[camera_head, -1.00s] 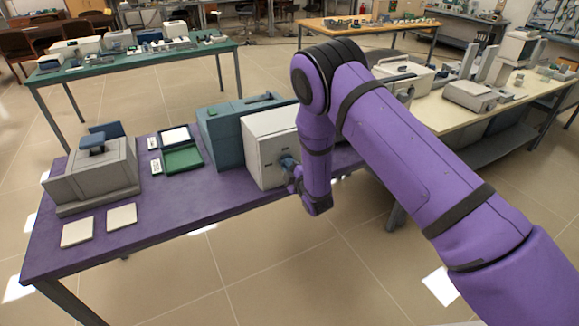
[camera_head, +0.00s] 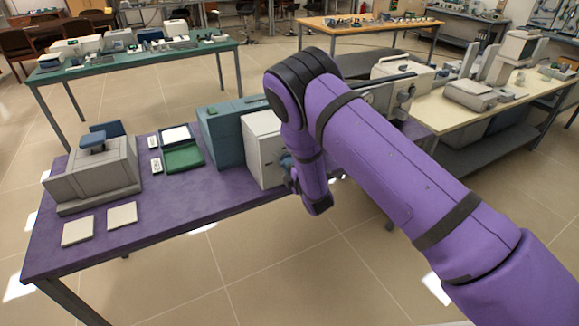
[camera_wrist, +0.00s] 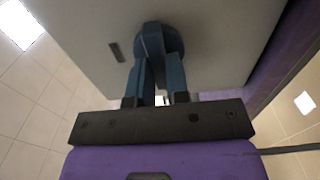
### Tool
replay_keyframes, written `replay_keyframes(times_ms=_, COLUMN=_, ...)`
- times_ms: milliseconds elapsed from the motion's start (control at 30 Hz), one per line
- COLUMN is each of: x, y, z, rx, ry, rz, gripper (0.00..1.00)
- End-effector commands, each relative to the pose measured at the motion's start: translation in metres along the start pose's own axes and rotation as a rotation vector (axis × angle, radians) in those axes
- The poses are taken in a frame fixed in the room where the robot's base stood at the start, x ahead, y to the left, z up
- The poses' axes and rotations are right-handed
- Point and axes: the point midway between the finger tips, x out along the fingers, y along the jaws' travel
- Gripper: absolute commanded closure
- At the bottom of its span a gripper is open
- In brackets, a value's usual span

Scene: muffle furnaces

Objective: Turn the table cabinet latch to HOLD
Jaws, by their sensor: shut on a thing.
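The table cabinet (camera_head: 263,146) is a light grey box with a white front, standing on the purple table. In the wrist view its pale front panel (camera_wrist: 215,40) fills the upper middle. A blue round latch (camera_wrist: 153,32) sits on that panel. My gripper (camera_wrist: 160,75) is shut on the latch, with its two blue fingers reaching up to it. The fingers and the latch are similar in colour, so the exact contact and the latch's angle are hard to tell. In the head view my purple arm hides most of the latch and gripper.
The purple table (camera_head: 195,195) also holds a teal box (camera_head: 222,137) behind the cabinet, a green tray (camera_head: 183,158), a grey instrument (camera_head: 95,175) and two pale tiles (camera_head: 122,215). A small dark slot (camera_wrist: 117,52) is left of the latch. The floor in front is clear.

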Motion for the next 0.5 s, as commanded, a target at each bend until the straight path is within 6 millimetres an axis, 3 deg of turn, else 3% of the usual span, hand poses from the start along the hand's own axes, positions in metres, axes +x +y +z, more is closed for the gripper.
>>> replay_keyframes(times_ms=167, x=-0.0007, y=-0.0011, z=0.0005, rx=-0.002, ry=-0.001, rz=-0.003, gripper=1.00)
replay_keyframes(times_ms=200, x=-0.0008, y=-0.0011, z=0.0005, rx=-0.001, ry=-0.001, rz=-0.003, gripper=0.77)
replay_keyframes(times_ms=300, x=-0.0006, y=-0.0009, z=0.0005, rx=-0.001, ry=-0.001, rz=-0.002, gripper=0.58)
replay_keyframes(times_ms=500, x=-0.0003, y=-0.0005, z=0.0003, rx=0.000, ry=0.000, rz=-0.001, gripper=0.58)
